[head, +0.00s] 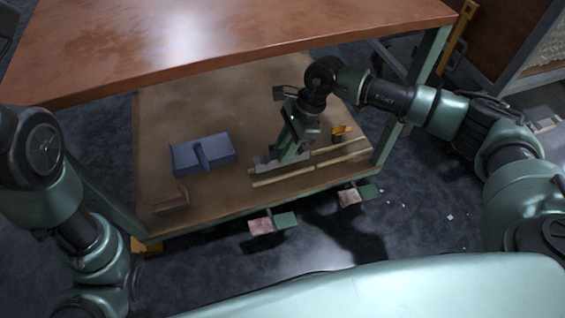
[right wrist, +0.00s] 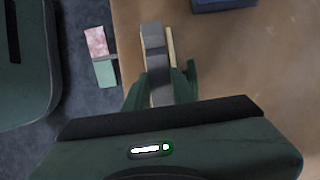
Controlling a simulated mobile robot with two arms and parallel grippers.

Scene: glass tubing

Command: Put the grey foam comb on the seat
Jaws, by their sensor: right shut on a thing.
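The grey foam comb (head: 264,164) is a long narrow bar on the lower wooden shelf. My right gripper (head: 288,155) points down and is shut on it. In the right wrist view, the comb (right wrist: 153,42) sticks out forward from between the fingers of my right gripper (right wrist: 162,82). Pale wooden strips (head: 298,175) lie along the shelf's front right, right beside the comb; they look like the seat's edges. One strip (right wrist: 170,48) also shows beside the comb in the wrist view. Whether the comb touches the shelf is unclear. My left gripper is out of view.
A blue block-like holder (head: 185,160) stands to the left on the lower shelf (head: 220,115). An orange item (head: 341,131) lies to the right. The upper top (head: 180,45) overhangs the back.

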